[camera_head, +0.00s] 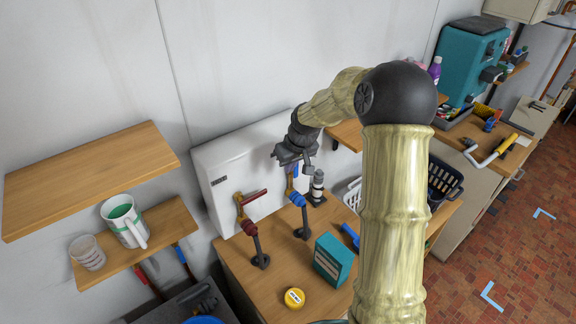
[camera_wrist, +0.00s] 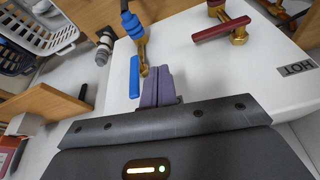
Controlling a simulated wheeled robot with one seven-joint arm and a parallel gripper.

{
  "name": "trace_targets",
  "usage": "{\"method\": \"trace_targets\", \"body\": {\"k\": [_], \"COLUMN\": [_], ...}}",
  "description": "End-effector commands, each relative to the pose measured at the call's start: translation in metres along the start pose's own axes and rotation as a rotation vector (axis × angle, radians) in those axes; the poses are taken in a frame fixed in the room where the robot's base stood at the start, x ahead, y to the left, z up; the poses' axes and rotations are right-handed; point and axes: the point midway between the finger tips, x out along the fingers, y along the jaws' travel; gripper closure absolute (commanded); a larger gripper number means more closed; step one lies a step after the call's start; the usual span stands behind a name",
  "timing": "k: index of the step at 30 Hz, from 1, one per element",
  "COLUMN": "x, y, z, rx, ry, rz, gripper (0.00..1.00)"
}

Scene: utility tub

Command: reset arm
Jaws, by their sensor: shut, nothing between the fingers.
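My gripper (camera_wrist: 157,88) is shut and empty, its two purple-grey fingers pressed together in the wrist view. In the head view my gripper (camera_head: 304,167) is in front of the white panel on the wall, close to a brass valve with a blue handle. In the wrist view the blue handle (camera_wrist: 134,76) is just left of the fingertips; I cannot tell whether they touch. A red-handled valve (camera_head: 247,200) is to the left in the head view, and its red handle (camera_wrist: 221,29) is at the upper right in the wrist view.
The white panel (camera_head: 222,166) stands behind the wooden counter (camera_head: 240,285). A teal box (camera_head: 333,260) and a yellow tape measure (camera_head: 294,298) are on the counter. A white basket (camera_wrist: 50,31) is nearby.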

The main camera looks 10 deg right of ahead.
Motion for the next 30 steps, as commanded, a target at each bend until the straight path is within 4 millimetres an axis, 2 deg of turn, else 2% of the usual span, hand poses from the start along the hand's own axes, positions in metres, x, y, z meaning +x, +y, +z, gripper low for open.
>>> {"method": "trace_targets", "body": {"k": [9,11,14,17,27,30], "x": [0.001,0.002,0.004,0.005,0.006,0.007], "y": [-0.001,-0.004,-0.014,-0.026,-0.065,-0.074], "z": [0.003,0.008,0.028,0.061,0.201,0.237], "rx": [0.001,0.002,0.008,0.028,0.168,0.216], "ry": [-0.002,-0.006,-0.022,-0.045,-0.096,-0.100], "rz": [0.003,0.008,0.022,0.045,0.108,0.113], "gripper": [1.00,1.00,1.00,1.00,1.00,1.00]}}
